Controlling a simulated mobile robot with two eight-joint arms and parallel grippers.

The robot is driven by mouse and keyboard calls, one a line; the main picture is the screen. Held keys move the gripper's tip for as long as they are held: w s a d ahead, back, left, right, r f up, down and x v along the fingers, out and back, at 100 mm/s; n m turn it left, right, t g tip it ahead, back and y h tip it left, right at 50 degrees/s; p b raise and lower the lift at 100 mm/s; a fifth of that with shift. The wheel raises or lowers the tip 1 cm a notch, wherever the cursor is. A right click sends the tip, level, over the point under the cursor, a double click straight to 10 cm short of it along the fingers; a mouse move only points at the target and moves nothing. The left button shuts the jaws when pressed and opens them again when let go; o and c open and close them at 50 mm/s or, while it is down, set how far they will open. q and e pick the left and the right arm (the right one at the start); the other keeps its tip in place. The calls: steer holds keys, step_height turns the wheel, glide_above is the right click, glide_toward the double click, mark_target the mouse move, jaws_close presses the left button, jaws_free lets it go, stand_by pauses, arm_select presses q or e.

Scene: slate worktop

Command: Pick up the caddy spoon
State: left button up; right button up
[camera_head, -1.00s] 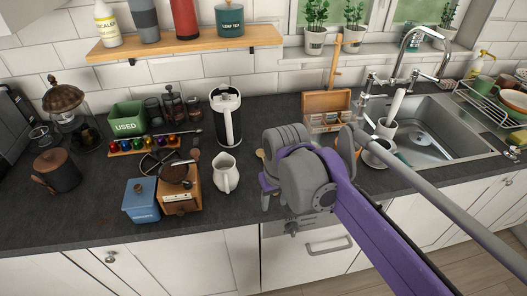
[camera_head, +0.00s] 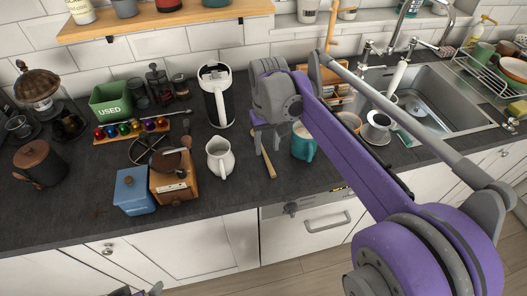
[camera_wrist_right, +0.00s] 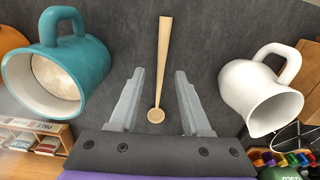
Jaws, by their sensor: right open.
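The caddy spoon (camera_head: 268,162) is a slim, light wooden spoon lying on the slate worktop, between the white pitcher (camera_head: 220,157) and the teal mug (camera_head: 303,143). My right gripper (camera_head: 267,146) points down over its far end. In the right wrist view the spoon (camera_wrist_right: 164,45) runs between the two open fingers (camera_wrist_right: 160,74), its small round end nearest the palm. Both fingers are apart from it, and the jaws are empty. In the head view the gripper hides the spoon's far end.
In the right wrist view the teal mug (camera_wrist_right: 58,68) stands left of the fingers and the white pitcher (camera_wrist_right: 258,90) right. A wooden grinder (camera_head: 174,183) and blue box (camera_head: 133,190) stand further left. The sink (camera_head: 435,105) is at right. The front worktop strip is clear.

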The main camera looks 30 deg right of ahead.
mark_target(267, 158)
step_height(267, 158, down, 4)
steer(key=shift+s+a+r, duration=0.1)
steer(key=shift+r, duration=0.05)
jaws_close()
stand_by(0.3)
